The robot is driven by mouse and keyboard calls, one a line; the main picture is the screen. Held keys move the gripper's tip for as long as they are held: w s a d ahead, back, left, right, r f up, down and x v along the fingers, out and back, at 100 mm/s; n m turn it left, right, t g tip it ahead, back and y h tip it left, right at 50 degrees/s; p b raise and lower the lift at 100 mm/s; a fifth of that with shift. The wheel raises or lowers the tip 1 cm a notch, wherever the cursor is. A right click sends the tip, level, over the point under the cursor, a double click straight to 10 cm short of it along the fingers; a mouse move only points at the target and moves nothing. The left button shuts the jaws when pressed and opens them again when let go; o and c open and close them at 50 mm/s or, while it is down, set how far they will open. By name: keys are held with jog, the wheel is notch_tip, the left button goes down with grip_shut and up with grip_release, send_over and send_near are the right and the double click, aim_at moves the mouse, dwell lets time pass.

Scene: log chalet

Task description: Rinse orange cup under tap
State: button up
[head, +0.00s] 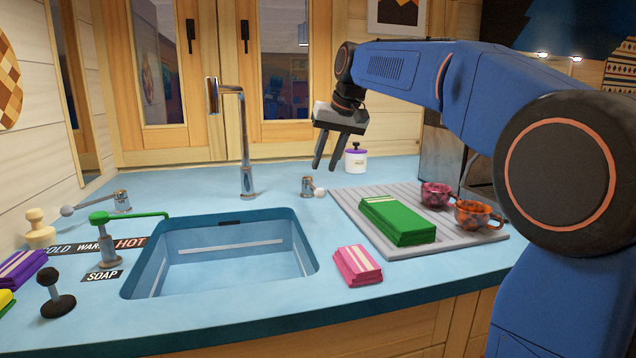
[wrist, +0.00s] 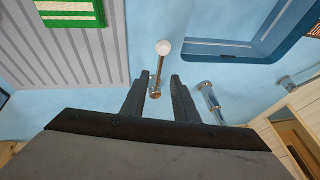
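The orange cup (head: 478,214) stands on the right part of the grey ribbed drying mat (head: 352,203), close to my arm. The tap (head: 246,140) is a tall chrome spout behind the sink (head: 215,255), and its base also shows in the wrist view (wrist: 212,102). The sink looks empty. My gripper (head: 329,168) is open and empty, pointing down above the counter between the tap and the mat. In the wrist view my gripper (wrist: 160,78) has its fingers apart, with a small chrome lever with a white knob (wrist: 162,50) below and between them. The orange cup is outside the wrist view.
A dark pink cup (head: 435,194) stands beside the orange cup. A green folded towel (head: 398,220) lies on the mat, and a pink one (head: 358,265) by the sink. A white jar (head: 355,160) stands behind. Levers and a green soap spout (head: 110,240) stand left of the sink.

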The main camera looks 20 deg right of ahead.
jog(key=x, duration=0.7)
jog(key=shift+w+f, duration=0.1)
jog(key=shift+f, duration=0.2)
grip_shut()
dwell(1.1)
